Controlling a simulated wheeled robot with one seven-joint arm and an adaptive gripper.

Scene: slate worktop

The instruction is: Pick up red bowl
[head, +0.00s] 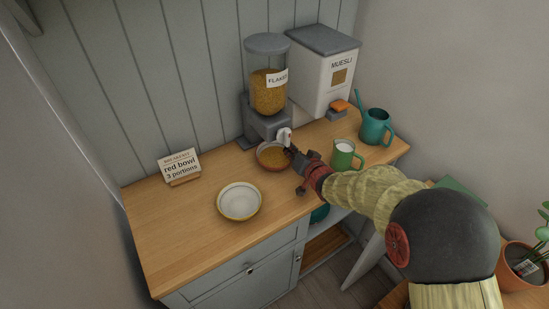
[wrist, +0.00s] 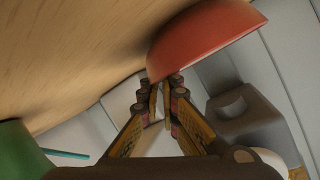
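The red bowl (head: 272,156) stands on the wooden worktop under the flakes dispenser's spout, with golden-brown flakes inside. In the wrist view its smooth red outer side (wrist: 205,38) fills the top middle, tilted by the camera's angle. My gripper (head: 294,155) is at the bowl's right side, close to the rim and the white spout part. In the wrist view my gripper (wrist: 162,95) shows two fingers with a gap between them, their tips close to the bowl's near rim. I cannot tell whether they touch it.
The flakes dispenser (head: 268,92) stands right behind the bowl, with a muesli dispenser (head: 322,75) beside it. A green mug (head: 344,156) and a teal watering can (head: 375,127) stand to the right. A pale bowl (head: 239,201) and a sign (head: 180,167) are left. The worktop's left front is clear.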

